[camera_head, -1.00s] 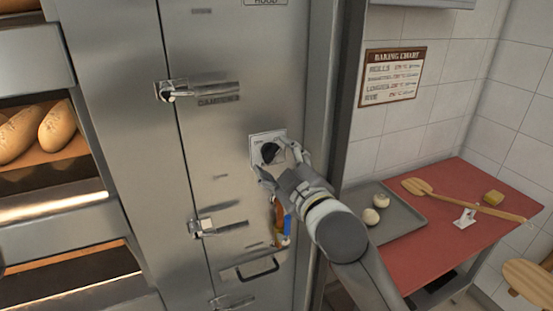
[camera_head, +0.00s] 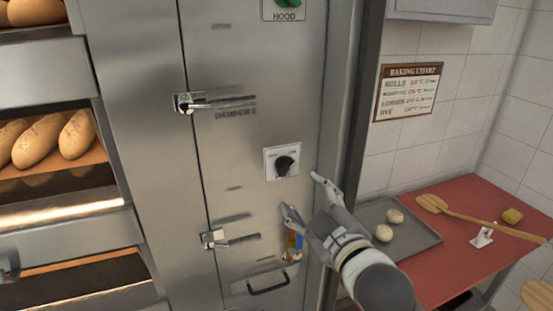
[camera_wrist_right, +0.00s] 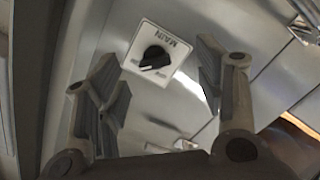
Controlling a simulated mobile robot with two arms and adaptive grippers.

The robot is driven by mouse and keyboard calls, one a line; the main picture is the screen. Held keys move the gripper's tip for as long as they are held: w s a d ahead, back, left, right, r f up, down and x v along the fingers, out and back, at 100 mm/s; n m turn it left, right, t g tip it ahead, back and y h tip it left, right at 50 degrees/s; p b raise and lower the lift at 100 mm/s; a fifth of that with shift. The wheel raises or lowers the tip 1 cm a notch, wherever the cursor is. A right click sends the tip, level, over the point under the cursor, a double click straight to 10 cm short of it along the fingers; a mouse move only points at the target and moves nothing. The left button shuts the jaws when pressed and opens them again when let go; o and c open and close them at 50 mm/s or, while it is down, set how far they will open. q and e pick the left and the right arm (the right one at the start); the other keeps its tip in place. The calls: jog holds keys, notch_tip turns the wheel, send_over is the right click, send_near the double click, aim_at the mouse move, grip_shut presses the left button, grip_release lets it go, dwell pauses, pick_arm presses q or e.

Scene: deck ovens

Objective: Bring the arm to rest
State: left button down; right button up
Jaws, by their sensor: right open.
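My right gripper (camera_head: 300,192) is open and empty in front of the steel oven panel. Its fingers are spread just below and to the right of a black rotary knob (camera_head: 285,165) on a white plate, apart from it. In the right wrist view the same knob (camera_wrist_right: 155,58) and its plate marked MAIN show between the two open fingers (camera_wrist_right: 155,95), with a gap on both sides. The right arm comes in from the lower right. I cannot make out my left gripper.
A latch handle (camera_head: 218,102) and a lower one (camera_head: 228,239) stick out from the panel. To the right, a red counter (camera_head: 452,262) holds a grey tray (camera_head: 418,236) with dough balls and a wooden peel (camera_head: 480,218). Loaves (camera_head: 40,141) sit in the left oven.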

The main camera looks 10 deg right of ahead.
jog(key=s+d+f+m+g+h, duration=0.1)
jog(key=s+f+m+g, duration=0.1)
jog(key=f, duration=0.4)
jog(key=s+d+f+m+g, duration=0.1)
jog(key=s+f+g, duration=0.1)
jog(key=f, duration=0.5)
jog(key=s+d+f+m+g+h, duration=0.1)
jog(key=s+f+m+g, duration=0.15)
jog(key=s+f, duration=0.5)
jog(key=s+d+f+m+g, duration=0.1)
jog(key=s+d+f+g, duration=0.1)
jog(key=s+f+g, duration=0.4)
jog(key=s+d+f+m+g+h, duration=0.1)
jog(key=s+f+m, duration=0.1)
jog(key=s+f, duration=0.7)
notch_tip(320, 180, down, 30)
jog(key=s+g+b, duration=0.2)
jog(key=b, duration=0.3)
jog(key=s+d+f+b, duration=0.3)
jog(key=s+f+b, duration=0.1)
jog(key=s+f, duration=1.2)
notch_tip(320, 180, down, 4)
jog(key=shift+s+g+b, duration=0.2)
jog(key=shift+g+b, duration=0.15)
